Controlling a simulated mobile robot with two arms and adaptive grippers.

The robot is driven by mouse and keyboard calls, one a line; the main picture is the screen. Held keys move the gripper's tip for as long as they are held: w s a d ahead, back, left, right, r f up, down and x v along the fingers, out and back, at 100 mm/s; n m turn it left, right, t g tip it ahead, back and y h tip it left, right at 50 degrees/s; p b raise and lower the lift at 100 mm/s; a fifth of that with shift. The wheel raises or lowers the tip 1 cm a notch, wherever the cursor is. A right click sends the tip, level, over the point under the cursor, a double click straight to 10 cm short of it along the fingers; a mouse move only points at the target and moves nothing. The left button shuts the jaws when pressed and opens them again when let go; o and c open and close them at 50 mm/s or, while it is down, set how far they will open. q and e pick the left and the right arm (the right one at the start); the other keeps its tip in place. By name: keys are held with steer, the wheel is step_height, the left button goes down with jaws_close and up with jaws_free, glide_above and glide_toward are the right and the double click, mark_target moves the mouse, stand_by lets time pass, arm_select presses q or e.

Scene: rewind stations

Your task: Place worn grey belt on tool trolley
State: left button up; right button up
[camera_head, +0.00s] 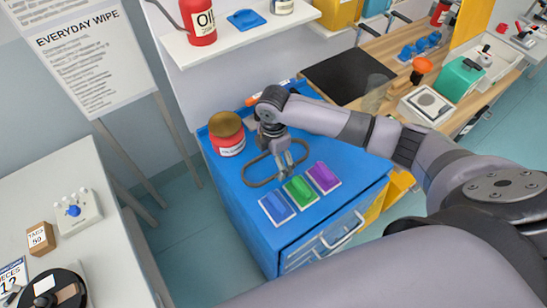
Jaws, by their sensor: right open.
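The worn grey belt (254,184) is a dark, flattened loop lying on the blue top of the tool trolley (236,197). My right gripper (286,174) points down over the belt's loop, with its fingers apart. The fingers cover part of the belt's right side, and I cannot tell whether they touch it. My left gripper is not in view.
A red jar with a brown lid (227,138) stands at the trolley's back left. Blue (277,206), green (299,190) and purple (323,177) pieces lie on pale squares along its front. A table (103,232) stands at left, and a wooden workbench (392,57) at the back right.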

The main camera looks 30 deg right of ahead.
step_height(320, 180, up, 12)
steer(key=b, duration=0.3)
steer(key=shift+r, duration=0.15)
stand_by(0.4)
